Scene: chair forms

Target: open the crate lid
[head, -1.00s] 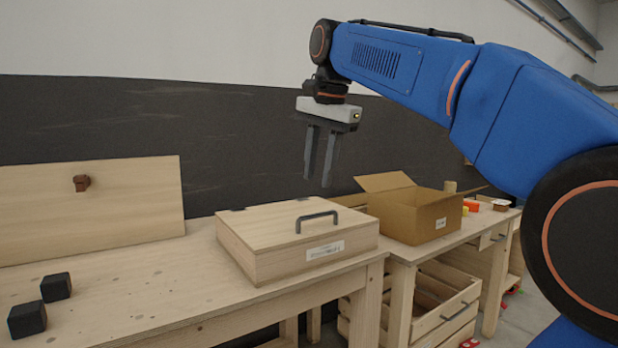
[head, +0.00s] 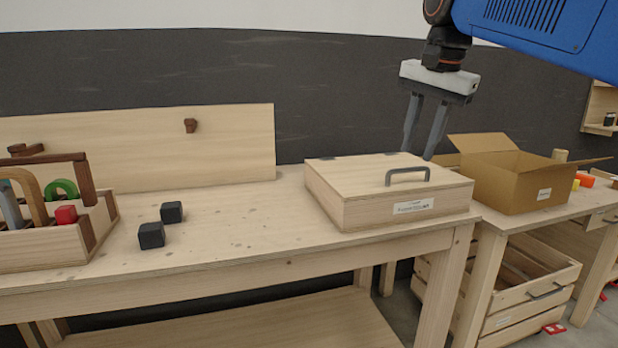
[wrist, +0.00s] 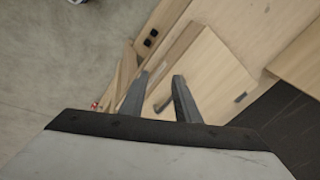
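The crate (head: 350,213) is a pale wooden box with a white label on its front, standing at the right end of the workbench. Its flat lid (head: 350,172) lies shut, with a grey bar handle (head: 407,170) near the front right and dark hinges along the back edge. My gripper (head: 418,155) hangs in the air with its fingers pointing down, seen above and behind the handle in the head view. Its two grey fingers are spread apart and empty. In the wrist view, the fingers (wrist: 162,77) are also apart, with pale wooden surfaces beyond them.
Two black cubes (head: 151,235) sit on the workbench (head: 250,220) left of the crate. A wooden tray (head: 45,250) with coloured pieces stands at far left. An open cardboard box (head: 512,188) stands right of the crate. A wooden board (head: 235,145) rises behind the bench.

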